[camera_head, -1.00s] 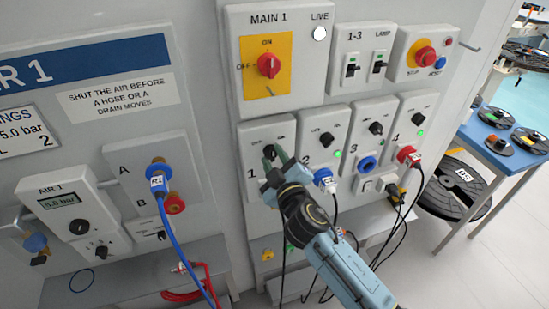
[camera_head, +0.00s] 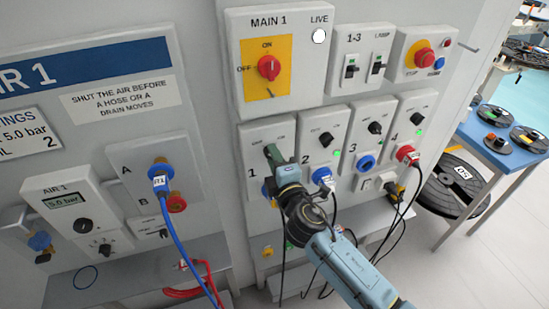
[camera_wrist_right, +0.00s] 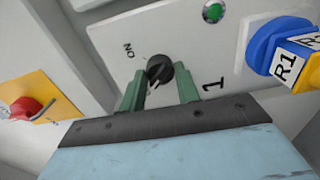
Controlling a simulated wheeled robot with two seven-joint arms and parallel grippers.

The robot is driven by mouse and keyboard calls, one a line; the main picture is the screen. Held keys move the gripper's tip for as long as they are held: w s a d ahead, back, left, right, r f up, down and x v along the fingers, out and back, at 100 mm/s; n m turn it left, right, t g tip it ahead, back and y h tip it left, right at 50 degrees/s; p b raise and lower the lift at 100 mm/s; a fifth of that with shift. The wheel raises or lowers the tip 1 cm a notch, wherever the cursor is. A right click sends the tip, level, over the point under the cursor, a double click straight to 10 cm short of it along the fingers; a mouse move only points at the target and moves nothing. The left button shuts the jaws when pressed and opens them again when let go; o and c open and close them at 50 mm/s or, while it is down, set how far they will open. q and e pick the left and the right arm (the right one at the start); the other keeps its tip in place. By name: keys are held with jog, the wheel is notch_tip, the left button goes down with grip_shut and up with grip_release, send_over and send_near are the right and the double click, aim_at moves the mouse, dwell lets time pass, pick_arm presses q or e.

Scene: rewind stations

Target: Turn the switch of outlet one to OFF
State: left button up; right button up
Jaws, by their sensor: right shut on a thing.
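Outlet one is the grey panel (camera_head: 255,133) marked 1, below the yellow main switch plate. Its black rotary switch (camera_wrist_right: 160,68) sits between the two green fingers of my right gripper (camera_wrist_right: 159,88) in the right wrist view. The right gripper (camera_head: 273,152) is shut on this switch. In the head view the fingers hide the switch. The word ON shows beside the switch in the wrist view; I cannot tell clearly which way the switch points. My left gripper is not in view.
A blue plug (camera_wrist_right: 278,48) tagged R1 sits in outlet one, close to my gripper. Outlets 2, 3 and 4 (camera_head: 407,128) stand to the right, with hanging cables below. The red main switch (camera_head: 269,67) is above. A blue hose (camera_head: 180,235) hangs at left.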

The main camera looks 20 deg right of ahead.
jog(key=shift+n, duration=0.3)
jog(key=o, duration=1)
jog(key=s, duration=0.4)
jog(key=s+b, duration=0.1)
jog(key=s, duration=0.4)
jog(key=s+b, duration=0.1)
jog(key=s, duration=0.3)
jog(key=shift+s+d, duration=0.2)
jog(key=shift+d, duration=0.05)
